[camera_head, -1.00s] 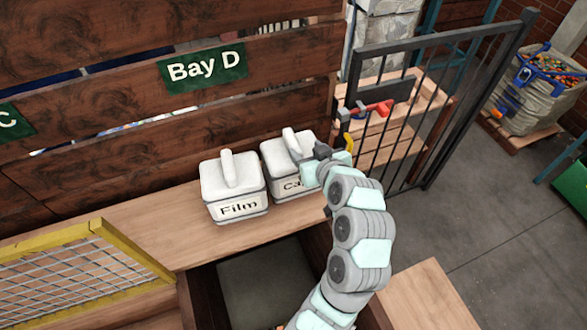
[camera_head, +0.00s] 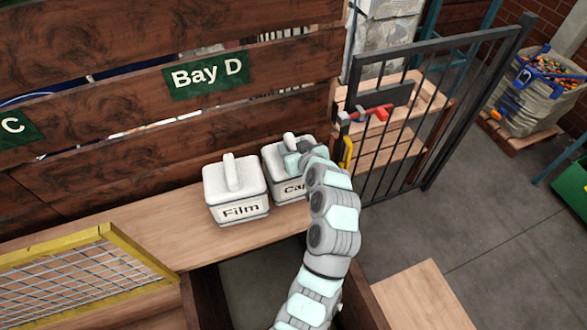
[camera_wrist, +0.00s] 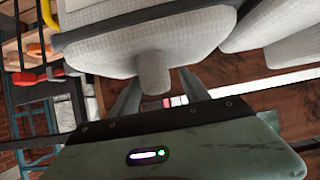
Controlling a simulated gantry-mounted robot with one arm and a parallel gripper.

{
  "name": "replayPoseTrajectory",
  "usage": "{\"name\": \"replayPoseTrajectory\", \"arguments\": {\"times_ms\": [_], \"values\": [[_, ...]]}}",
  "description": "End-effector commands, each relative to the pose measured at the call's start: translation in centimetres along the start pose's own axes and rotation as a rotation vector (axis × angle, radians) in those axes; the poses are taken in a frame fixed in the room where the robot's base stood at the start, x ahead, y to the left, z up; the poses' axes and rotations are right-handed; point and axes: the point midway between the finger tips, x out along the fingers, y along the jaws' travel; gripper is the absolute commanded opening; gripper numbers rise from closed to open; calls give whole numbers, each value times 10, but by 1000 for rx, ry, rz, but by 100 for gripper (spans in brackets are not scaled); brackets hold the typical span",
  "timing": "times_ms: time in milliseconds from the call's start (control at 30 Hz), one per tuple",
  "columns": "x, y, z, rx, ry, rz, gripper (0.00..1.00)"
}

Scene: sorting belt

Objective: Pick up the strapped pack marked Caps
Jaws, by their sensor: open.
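The pack marked Caps (camera_head: 286,186) is a white, rounded box with a raised strap on top. It stands upright on the wooden ledge, right of the white pack marked Film (camera_head: 237,191). My gripper (camera_head: 295,157) is over the top of the Caps pack, and my wrist covers part of its strap and label. In the wrist view, a white pack (camera_wrist: 95,50) fills the upper middle, and its strap (camera_wrist: 153,73) stands between the lines of my two fingers (camera_wrist: 160,82). The fingers are apart, with gaps beside the strap.
A slatted wooden wall with a Bay D sign (camera_head: 208,75) rises behind the packs. A dark metal gate (camera_head: 430,110) stands close on the right. A yellow-framed mesh panel (camera_head: 75,275) is at lower left. The ledge left of Film is clear.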

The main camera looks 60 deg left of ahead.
Motion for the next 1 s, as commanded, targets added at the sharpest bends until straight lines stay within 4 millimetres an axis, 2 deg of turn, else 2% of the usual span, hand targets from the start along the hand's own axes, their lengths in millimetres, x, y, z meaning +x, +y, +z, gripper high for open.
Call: {"name": "replayPoseTrajectory", "arguments": {"times_ms": [133,767,1000], "values": [[0,0,0,0,1,0,53],[0,0,0,0,2,0,1],[0,0,0,0,2,0,0]]}}
